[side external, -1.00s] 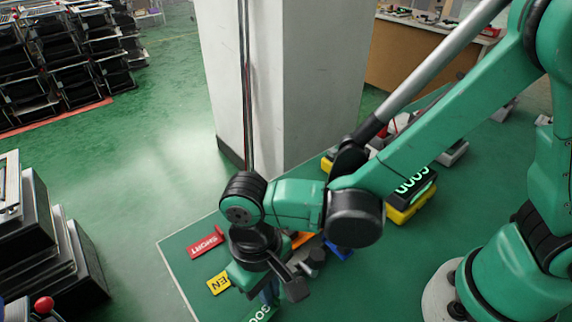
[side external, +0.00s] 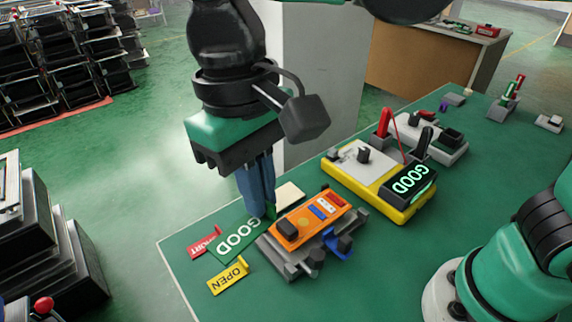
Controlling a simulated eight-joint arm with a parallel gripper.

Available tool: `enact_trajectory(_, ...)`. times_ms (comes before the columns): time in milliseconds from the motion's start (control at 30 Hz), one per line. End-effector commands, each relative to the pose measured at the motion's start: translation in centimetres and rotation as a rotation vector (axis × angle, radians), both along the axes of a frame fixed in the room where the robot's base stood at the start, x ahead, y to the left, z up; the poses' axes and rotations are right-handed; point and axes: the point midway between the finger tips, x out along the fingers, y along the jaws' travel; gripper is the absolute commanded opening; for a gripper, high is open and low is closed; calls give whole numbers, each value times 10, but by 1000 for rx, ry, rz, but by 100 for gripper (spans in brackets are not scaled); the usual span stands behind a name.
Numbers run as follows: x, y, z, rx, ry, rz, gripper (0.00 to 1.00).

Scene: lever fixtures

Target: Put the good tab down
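The green GOOD tab (side external: 236,239) shows at the table's left end, between the red SHORT tab (side external: 203,243) and the yellow OPEN tab (side external: 229,276). It covers part of the SHORT tab from this view. My gripper (side external: 264,214) points down with its blue fingers close together at the GOOD tab's upright edge and looks shut on it. I cannot tell whether the tab touches the table or hangs just above it. A black tester display (side external: 409,181) reads GOOD in lit letters.
An orange block with coloured labels (side external: 309,222) sits on a grey clamp fixture right beside my gripper. A yellow-based tester (side external: 390,208) with a red lever stands farther right. A white pillar (side external: 325,85) rises behind the table.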

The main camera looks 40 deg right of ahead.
Motion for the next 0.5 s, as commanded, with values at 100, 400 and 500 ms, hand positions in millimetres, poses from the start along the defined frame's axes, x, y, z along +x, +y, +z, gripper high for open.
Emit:
enact_trajectory(100, 24, -13, 6, 0, -2, -32, 0)
enact_trajectory(400, 117, -101, 14, -7, -6, -151, 0)
enact_trajectory(500, 134, -129, 14, -10, -4, -176, 0)
